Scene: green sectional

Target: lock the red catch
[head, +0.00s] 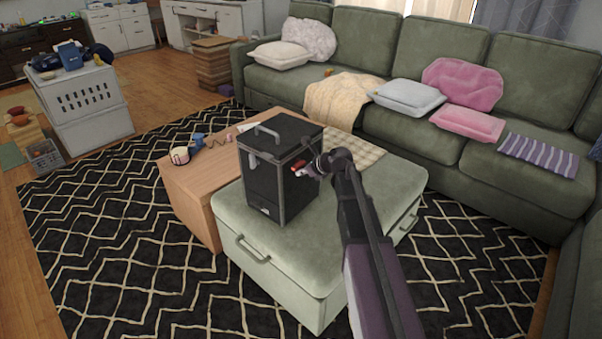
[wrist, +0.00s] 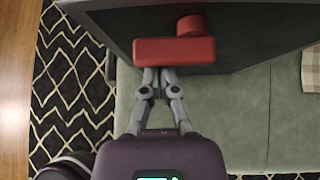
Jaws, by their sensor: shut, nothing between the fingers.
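The red catch (head: 299,164) is on the side of a black case (head: 262,184) that stands upright on a green ottoman. In the wrist view the red catch (wrist: 174,51) shows as a crosswise bar with a round red knob behind it, against the dark case wall (wrist: 115,30). My gripper (head: 304,172) is at that side of the case, by the catch. In the wrist view my gripper (wrist: 159,74) is shut and empty, its fingertips meeting the near edge of the red bar. I cannot tell whether they touch it or lie just under it.
The green ottoman (head: 330,235) has bare room around the case. A wooden table (head: 185,190) with small items adjoins it. A checked cloth (head: 353,152) lies behind the case. A green sofa (head: 390,130) with cushions stands beyond.

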